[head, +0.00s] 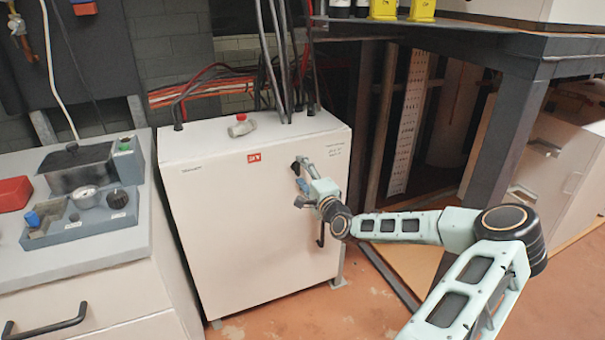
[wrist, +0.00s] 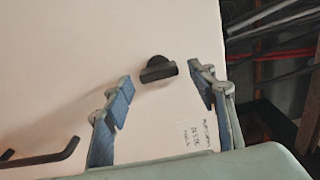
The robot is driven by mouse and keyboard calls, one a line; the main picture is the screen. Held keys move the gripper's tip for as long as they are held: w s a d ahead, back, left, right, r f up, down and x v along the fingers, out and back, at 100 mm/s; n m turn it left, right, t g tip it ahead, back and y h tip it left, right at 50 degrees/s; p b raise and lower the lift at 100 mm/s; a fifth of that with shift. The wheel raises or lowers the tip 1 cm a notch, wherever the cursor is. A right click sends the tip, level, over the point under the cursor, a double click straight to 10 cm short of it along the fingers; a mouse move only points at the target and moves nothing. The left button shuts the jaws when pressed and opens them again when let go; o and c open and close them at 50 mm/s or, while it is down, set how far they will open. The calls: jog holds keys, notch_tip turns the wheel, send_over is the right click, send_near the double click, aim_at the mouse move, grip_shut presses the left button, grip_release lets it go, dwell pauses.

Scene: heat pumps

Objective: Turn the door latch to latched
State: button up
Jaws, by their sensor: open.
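The door latch is a small black knob with a flat bar-shaped grip (wrist: 158,70) on the white cabinet door (head: 250,230). In the wrist view the bar lies nearly level, tilted slightly, just beyond and between my fingertips. My gripper (wrist: 161,83) is open and empty, with one blue-padded finger on each side of the latch and a gap to it. In the head view my gripper (head: 299,184) is at the upper right of the door, and a dark bit of the latch (head: 295,166) shows beside the upper finger. Contact with the door cannot be told.
A black door handle (wrist: 40,152) is on the same door, below the latch in the head view. A red-capped fitting (head: 240,126) and upright dark pipes stand on the cabinet top. A grey counter (head: 100,255) is on the left, a dark metal table (head: 510,130) on the right.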

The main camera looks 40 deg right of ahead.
jog(key=v, duration=1.2)
jog(key=shift+a, duration=0.1)
